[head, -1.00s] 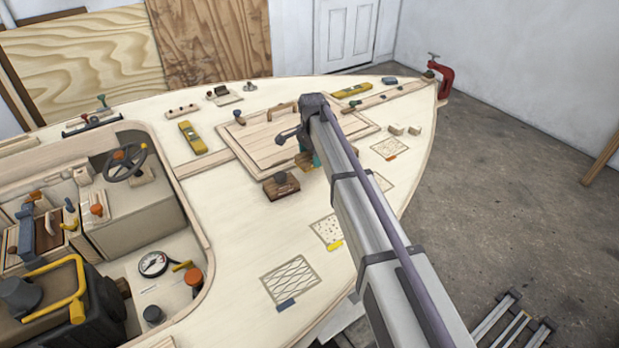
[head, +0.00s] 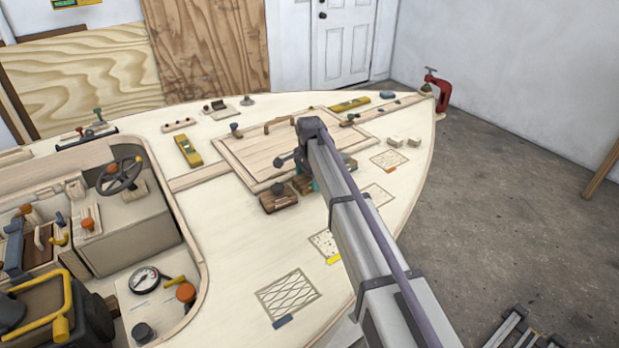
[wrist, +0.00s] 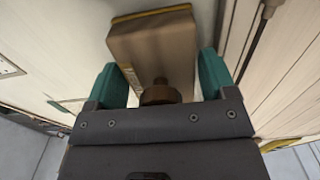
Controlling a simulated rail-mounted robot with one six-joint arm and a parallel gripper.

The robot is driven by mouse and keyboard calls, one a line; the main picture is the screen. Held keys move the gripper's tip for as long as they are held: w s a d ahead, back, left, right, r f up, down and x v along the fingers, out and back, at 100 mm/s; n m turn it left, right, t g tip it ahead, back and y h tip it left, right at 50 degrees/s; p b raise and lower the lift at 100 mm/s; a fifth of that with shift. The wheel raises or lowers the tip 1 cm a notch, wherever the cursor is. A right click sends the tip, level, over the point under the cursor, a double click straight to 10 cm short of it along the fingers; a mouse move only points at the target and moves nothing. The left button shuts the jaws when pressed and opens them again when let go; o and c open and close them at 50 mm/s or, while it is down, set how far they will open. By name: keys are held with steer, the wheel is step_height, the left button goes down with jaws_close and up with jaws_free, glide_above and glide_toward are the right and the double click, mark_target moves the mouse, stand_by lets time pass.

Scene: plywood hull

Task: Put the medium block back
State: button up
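My gripper (wrist: 163,75) has its two teal fingers apart, one on each side of a brown knob (wrist: 160,93). The knob stands on a tan block with yellow edging (wrist: 150,45). Gaps show between knob and fingers; the block looks skewed to them, and contact is unclear. In the head view my gripper (head: 317,185) is low over the deck beside the hatch, partly hidden by my arm. A brown block (head: 305,184) shows at it, and a darker brown block with a dark knob (head: 279,200) sits just left. I cannot tell for certain which is the medium block.
Marked outlines lie on the deck: a speckled one with a yellow tag (head: 324,242), a cross-hatched one with a blue tag (head: 287,294), and one with an orange tag (head: 389,160). Two small pale blocks (head: 405,141) stand farther back. The cockpit opening (head: 193,260) is at left.

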steer(key=shift+r, duration=0.1)
step_height(320, 180, up, 12)
steer(key=p, duration=1.2)
steer(key=shift+r+p, duration=0.25)
steer(key=shift+p, duration=0.1)
steer(key=shift+f, duration=0.2)
steer(key=s+d+n, duration=0.5)
steer(key=s+d, duration=0.6)
steer(key=s, duration=0.5)
steer(key=s+d+n, duration=0.5)
steer(key=s+d, duration=0.7)
steer(key=s, duration=0.5)
